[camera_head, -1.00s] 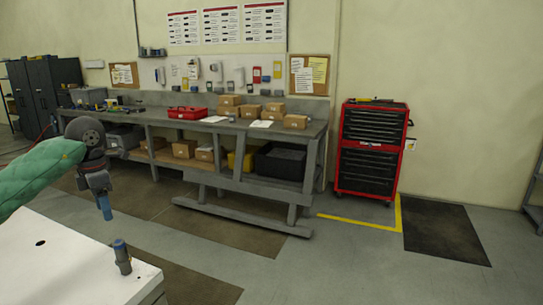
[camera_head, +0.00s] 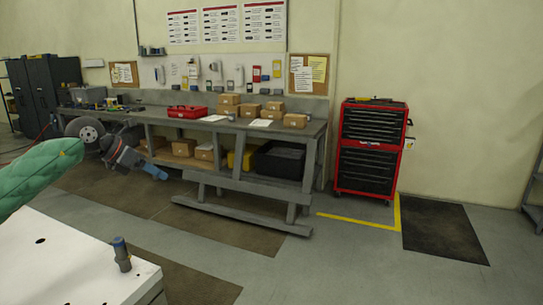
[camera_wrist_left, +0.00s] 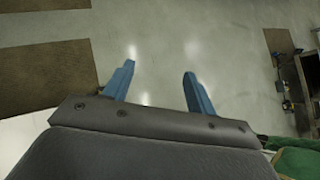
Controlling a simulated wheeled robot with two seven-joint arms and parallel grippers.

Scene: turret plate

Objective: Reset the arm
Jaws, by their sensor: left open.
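My left gripper (camera_head: 155,172) is open and empty, held in the air past the far edge of the white turret plate (camera_head: 70,262). Its blue fingers point right and slightly down in the head view. In the left wrist view the two blue fingers (camera_wrist_left: 158,85) stand apart with only floor between and beyond them. A short grey peg with a blue top (camera_head: 122,255) stands upright near the plate's right corner, apart from the gripper. My right gripper is not in view.
A grey workbench (camera_head: 230,127) with boxes and a red tray (camera_head: 187,112) runs along the back wall. A red and black tool cabinet (camera_head: 368,150) stands to its right. The floor (camera_head: 340,260) at front right is clear.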

